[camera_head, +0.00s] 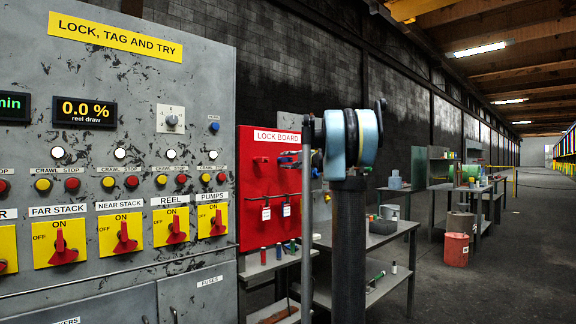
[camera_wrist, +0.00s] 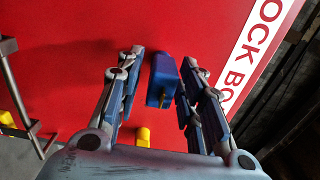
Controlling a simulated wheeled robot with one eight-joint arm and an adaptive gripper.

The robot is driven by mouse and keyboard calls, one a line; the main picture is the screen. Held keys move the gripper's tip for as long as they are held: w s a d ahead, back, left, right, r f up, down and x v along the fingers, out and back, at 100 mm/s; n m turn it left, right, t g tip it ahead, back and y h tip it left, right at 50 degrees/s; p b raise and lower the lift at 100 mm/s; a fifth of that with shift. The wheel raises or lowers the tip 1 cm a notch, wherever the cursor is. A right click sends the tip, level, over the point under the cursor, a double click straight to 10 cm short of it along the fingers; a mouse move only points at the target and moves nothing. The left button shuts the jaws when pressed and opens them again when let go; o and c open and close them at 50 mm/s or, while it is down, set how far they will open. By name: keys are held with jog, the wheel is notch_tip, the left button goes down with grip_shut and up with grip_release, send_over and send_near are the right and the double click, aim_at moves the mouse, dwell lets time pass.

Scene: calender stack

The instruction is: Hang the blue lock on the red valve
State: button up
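The blue lock (camera_wrist: 161,80) is in the middle of the wrist view, against the red lock board (camera_wrist: 60,25). My gripper (camera_wrist: 163,62) is open, with one finger on each side of the lock. The right finger is close to the lock, and a wider gap shows on the left. I cannot tell whether either finger touches it. In the head view my gripper (camera_head: 291,159) is in front of the right part of the red lock board (camera_head: 252,222), and the blue lock cannot be made out there. I cannot identify a red valve in either view.
A grey control panel (camera_head: 110,210) with red rotary switches fills the left of the head view. Tags (camera_head: 286,210) hang low on the board. A bench (camera_head: 395,232) and a red bucket (camera_head: 455,249) stand to the right. Yellow items (camera_wrist: 143,137) show below the lock.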

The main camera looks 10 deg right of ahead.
aim_at(292, 160)
grip_shut()
jog(key=shift+v, duration=1.65)
dwell(1.6)
jog(key=shift+v, duration=1.95)
jog(key=shift+d, duration=0.1)
jog(key=shift+s, duration=0.1)
